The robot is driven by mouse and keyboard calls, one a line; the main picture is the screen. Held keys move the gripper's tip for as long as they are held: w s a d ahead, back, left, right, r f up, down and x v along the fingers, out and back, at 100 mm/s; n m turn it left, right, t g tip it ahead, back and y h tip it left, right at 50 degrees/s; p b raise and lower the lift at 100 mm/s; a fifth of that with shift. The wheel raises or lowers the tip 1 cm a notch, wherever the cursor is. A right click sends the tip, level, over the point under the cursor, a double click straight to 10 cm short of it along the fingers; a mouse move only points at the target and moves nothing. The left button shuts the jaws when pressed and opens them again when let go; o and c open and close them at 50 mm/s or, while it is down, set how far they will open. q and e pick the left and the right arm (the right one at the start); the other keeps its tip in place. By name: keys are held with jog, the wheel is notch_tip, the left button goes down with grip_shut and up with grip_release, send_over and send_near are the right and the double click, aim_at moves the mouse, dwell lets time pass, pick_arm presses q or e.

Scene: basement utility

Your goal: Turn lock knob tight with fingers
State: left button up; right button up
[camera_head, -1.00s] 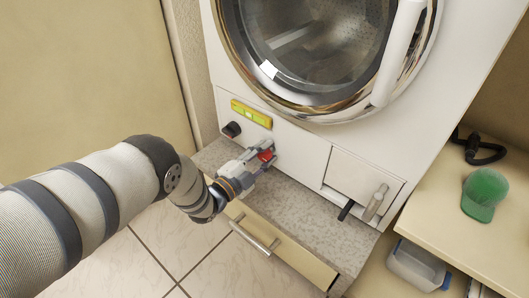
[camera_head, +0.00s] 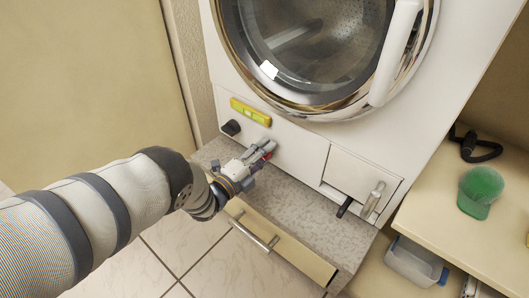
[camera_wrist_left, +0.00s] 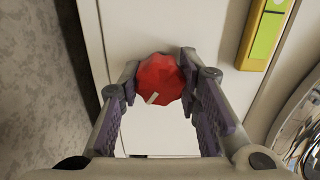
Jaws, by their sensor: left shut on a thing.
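The red lock knob (camera_head: 269,154) sits low on the white front panel of the washing machine, mostly covered by my left gripper in the head view. My left gripper (camera_head: 262,151) is shut on it, with the fingers around its sides. In the left wrist view the knob (camera_wrist_left: 160,80) is a faceted red disc with a pale mark near its lower left edge. One finger is on each side of it. My right gripper is not in view.
A yellow-green level (camera_head: 250,112) and a black knob (camera_head: 232,128) are on the panel to the left. A small flap (camera_head: 361,178) is to the right. A drawer (camera_head: 290,250) stands out below.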

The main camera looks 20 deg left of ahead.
pick_arm(q)
jog(key=shift+a, duration=0.15)
jog(key=o, duration=1.2)
jog(key=shift+c, duration=0.2)
jog(key=shift+s, duration=0.1)
jog(key=v, duration=1.2)
